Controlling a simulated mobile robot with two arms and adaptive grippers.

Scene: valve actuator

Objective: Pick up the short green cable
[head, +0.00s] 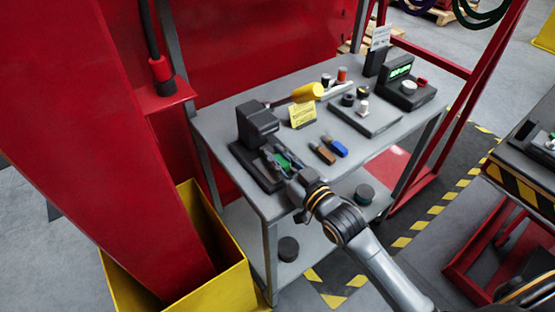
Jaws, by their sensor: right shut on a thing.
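The short green cable shows as a small green piece (283,161) between the fingers of my right gripper (280,162). The gripper is shut on it, in front of the black device (257,125) at the left end of the grey table. The fingers and wrist hide part of the green piece. I cannot tell whether it touches the black base (245,160) under it. My left gripper is not in view.
On the grey table (222,110) are a yellow-headed tool (307,92), a yellow sign (302,114), brown (322,153) and blue (340,148) pieces, and a control plate (375,121). A display box (408,93) stands at the back right. A red column (90,130) rises at left.

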